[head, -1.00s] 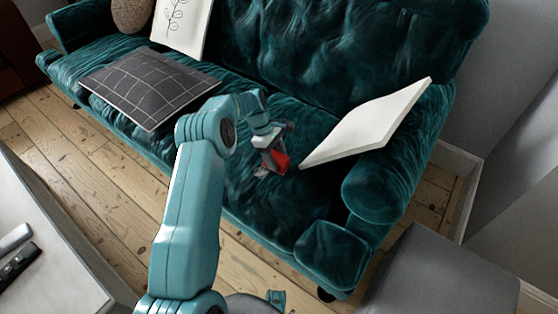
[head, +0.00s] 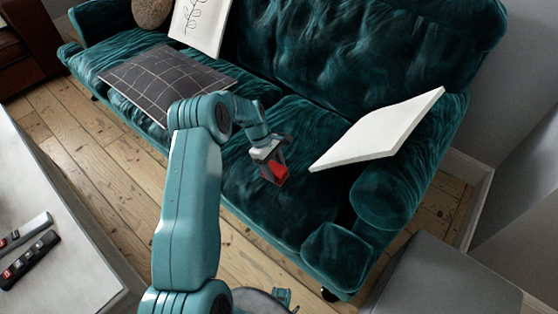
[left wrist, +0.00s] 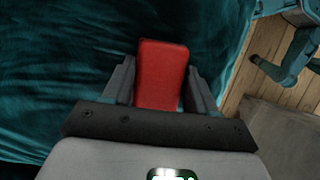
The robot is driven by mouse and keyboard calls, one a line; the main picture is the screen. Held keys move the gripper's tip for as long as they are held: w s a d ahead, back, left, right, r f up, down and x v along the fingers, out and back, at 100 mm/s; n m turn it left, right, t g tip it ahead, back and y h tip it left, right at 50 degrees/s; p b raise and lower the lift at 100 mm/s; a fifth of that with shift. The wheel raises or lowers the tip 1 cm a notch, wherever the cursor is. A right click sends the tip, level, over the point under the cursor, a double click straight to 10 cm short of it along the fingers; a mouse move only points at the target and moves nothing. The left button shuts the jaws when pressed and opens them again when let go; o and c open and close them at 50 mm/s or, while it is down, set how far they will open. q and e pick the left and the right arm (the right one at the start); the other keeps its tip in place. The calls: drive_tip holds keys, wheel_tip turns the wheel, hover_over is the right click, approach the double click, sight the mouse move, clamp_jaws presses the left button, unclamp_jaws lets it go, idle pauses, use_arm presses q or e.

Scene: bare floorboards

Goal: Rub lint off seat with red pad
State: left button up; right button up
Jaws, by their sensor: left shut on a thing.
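The teal velvet sofa seat (head: 245,178) stretches across the middle of the head view. My left gripper (head: 272,170) is shut on the red pad (head: 276,173) over the right part of the seat, near its front. In the left wrist view the red pad (left wrist: 160,75) sits between the two fingers of my left gripper (left wrist: 160,85), with teal velvet beyond it. I cannot tell whether the pad touches the seat. No lint can be made out. My right gripper is not in view.
A white cushion (head: 375,130) leans at the right armrest. A dark grid cushion (head: 165,82) lies on the seat at left, near a white leaf-print cushion (head: 198,25) and a round brown one (head: 150,12). A grey block (head: 440,275) stands at lower right; a white table (head: 60,235) at left.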

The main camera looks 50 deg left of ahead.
use_arm(q)
drive_tip(key=shift+s+d, duration=0.1)
drive_tip(key=shift+s, duration=0.75)
drive_tip(key=shift+s+d+r+p, duration=0.1)
drive_tip(key=shift+s+r+p, duration=0.05)
drive_tip(key=shift+s+p, duration=0.7)
drive_tip(key=shift+s+d, duration=0.1)
drive_tip(key=shift+s, duration=0.75)
drive_tip(key=shift+r+p, duration=2.3)
drive_tip(key=shift+r, duration=0.65)
wheel_tip(320, 180, up, 3)
drive_tip(key=shift+p, duration=1.05)
